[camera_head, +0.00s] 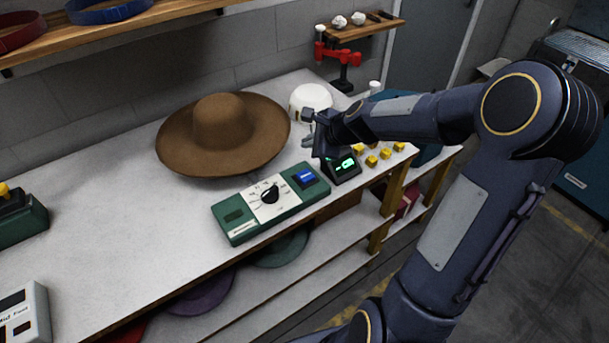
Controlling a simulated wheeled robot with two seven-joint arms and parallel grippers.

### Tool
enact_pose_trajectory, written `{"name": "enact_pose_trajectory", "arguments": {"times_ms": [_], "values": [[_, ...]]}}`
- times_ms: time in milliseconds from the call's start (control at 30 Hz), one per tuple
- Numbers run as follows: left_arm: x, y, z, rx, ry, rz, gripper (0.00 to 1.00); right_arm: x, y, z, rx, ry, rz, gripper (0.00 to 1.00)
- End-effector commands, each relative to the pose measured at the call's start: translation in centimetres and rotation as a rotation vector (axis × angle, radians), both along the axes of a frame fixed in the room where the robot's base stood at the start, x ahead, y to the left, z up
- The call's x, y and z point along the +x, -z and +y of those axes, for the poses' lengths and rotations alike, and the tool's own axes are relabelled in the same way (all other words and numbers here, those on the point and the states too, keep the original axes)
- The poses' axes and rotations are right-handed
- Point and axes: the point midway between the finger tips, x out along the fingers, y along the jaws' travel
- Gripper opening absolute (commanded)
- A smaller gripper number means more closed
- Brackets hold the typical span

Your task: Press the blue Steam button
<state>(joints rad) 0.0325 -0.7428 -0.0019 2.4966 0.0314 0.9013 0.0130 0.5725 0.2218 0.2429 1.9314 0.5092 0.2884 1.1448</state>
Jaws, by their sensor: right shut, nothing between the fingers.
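The blue Steam button (305,177) is on the right end of a green control box (236,229) lying on the white workbench. The box also has a white dial plate with a black knob (270,194). My right gripper (309,128) is shut and empty. It appears above and behind the blue button, between the brown hat and the small black display; its exact height is hard to tell. The gripper and the button appear apart. My left gripper is not in view.
A brown wide-brimmed hat (223,134) lies behind the box. A small black display (341,169) with green digits stands right of the button, close under my right wrist. Several yellow pieces (371,160) and a white rounded object (309,97) are nearby.

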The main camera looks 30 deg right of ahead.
Motion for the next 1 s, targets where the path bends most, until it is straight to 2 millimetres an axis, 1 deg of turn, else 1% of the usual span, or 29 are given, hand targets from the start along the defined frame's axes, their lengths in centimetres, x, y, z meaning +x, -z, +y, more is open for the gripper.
{"name": "enact_pose_trajectory", "arguments": {"times_ms": [167,267,600,700,833,1000], "values": [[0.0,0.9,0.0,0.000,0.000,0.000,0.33,0.0,0.9,0.0,-0.001,-0.002,0.000,0.00],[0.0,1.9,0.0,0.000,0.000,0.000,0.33,0.0,2.0,0.0,-0.001,-0.002,0.000,0.00],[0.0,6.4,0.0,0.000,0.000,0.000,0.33,0.0,6.8,0.0,-0.001,-0.002,0.000,0.00],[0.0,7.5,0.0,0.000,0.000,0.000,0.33,0.0,8.0,0.1,-0.002,-0.003,0.000,0.00],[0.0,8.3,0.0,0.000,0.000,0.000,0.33,0.0,8.7,0.1,-0.001,-0.002,0.000,0.00],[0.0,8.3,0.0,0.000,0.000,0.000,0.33,0.0,8.8,0.0,-0.001,-0.002,0.000,0.00]]}}
